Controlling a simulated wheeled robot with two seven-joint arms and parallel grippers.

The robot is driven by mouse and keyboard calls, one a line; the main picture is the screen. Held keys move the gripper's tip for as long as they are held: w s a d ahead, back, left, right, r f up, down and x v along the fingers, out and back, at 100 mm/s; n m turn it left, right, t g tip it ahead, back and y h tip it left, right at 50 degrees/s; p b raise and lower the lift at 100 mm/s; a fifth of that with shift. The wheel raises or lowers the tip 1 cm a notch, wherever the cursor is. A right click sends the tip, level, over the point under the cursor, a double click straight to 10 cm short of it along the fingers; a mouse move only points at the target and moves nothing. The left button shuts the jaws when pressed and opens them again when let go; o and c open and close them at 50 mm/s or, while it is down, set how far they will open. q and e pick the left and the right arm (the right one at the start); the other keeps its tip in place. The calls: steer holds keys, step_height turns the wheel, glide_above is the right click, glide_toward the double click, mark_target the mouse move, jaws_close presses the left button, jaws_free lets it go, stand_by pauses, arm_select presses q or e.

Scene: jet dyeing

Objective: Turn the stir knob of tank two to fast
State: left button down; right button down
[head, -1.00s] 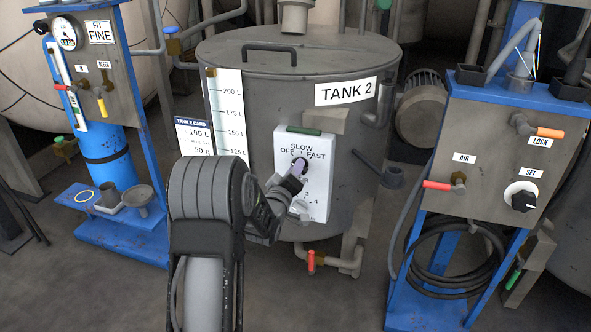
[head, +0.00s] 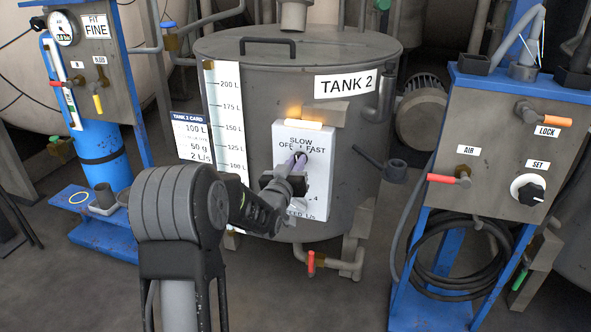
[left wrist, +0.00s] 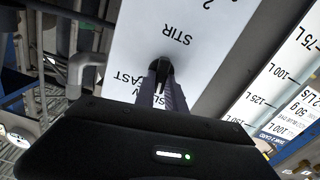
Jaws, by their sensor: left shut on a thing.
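Tank 2 (head: 345,150) is a grey lidded vessel. Its white control panel (head: 317,180) carries a stir knob (head: 302,155) marked OFF, SLOW and FAST. My left gripper (head: 297,163) is at the panel, its fingers shut on the black stir knob. In the left wrist view my two fingers (left wrist: 163,77) reach the knob (left wrist: 157,64) below the word STIR. The fingers hide most of the knob, so I cannot tell which mark it points to. A lamp bar (head: 303,124) on top of the panel glows orange. My right gripper is not in view.
A lower dial on the panel is mostly behind my gripper. A tank card (head: 193,138) and a level scale (head: 227,115) are left of the panel. A blue-framed stand (head: 500,150) with AIR, LOCK and SET controls is at right. A red-handled valve (head: 311,262) sits below the tank.

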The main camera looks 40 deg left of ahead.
arm_select(q)
steer(key=m+b, duration=0.1)
steer(key=m, duration=0.3)
steer(key=m+b, duration=0.1)
steer(key=m, duration=0.3)
steer(key=m+b, duration=0.2)
steer(key=m, duration=0.2)
steer(key=shift+w+d+f, duration=0.1)
steer(key=shift+d+f, duration=0.1)
steer(key=shift+d, duration=0.15)
steer(key=c, duration=1.4)
jaws_free()
